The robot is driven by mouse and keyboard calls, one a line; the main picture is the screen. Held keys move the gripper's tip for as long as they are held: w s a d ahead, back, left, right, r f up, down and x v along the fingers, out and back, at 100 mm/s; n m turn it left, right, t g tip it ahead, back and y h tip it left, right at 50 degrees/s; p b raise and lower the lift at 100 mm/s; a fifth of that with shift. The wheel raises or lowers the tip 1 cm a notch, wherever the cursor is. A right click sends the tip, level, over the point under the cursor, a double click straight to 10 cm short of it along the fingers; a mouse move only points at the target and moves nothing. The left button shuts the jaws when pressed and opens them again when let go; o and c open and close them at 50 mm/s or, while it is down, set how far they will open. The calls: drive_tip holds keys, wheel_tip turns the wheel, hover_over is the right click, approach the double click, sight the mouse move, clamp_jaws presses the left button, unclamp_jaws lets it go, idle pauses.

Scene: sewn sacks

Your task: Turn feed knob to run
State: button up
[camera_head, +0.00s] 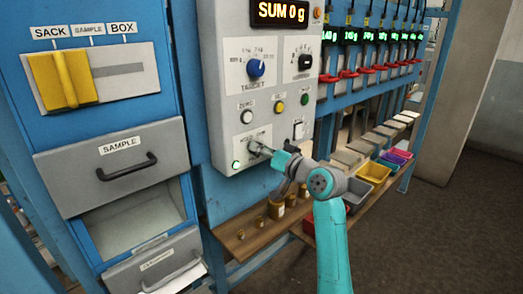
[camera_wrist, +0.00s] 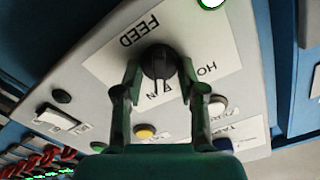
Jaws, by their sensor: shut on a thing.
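The feed knob (camera_wrist: 158,62) is a black round knob on a white label plate that reads FEED and HO, with other letters partly covered. In the wrist view it sits between the two fingers of my gripper (camera_wrist: 157,80), which is shut on it. In the head view my gripper (camera_head: 262,150) reaches the lower left of the grey control panel (camera_head: 225,95) and covers most of the knob. The knob's exact pointer direction is hard to tell.
Above are the blue target knob (camera_head: 255,68), a black selector (camera_head: 305,62) and several push buttons. A rocker switch (camera_head: 299,130) is close on the right. Below, a wooden shelf (camera_head: 245,240) holds small jars; a SAMPLE drawer (camera_head: 115,165) is at left.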

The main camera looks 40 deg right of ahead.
drive_tip(key=o, duration=1.1)
drive_tip(key=shift+s, duration=0.1)
drive_tip(key=s, duration=1.1)
drive_tip(key=shift+s+d, duration=0.2)
drive_tip(key=shift+s, duration=0.2)
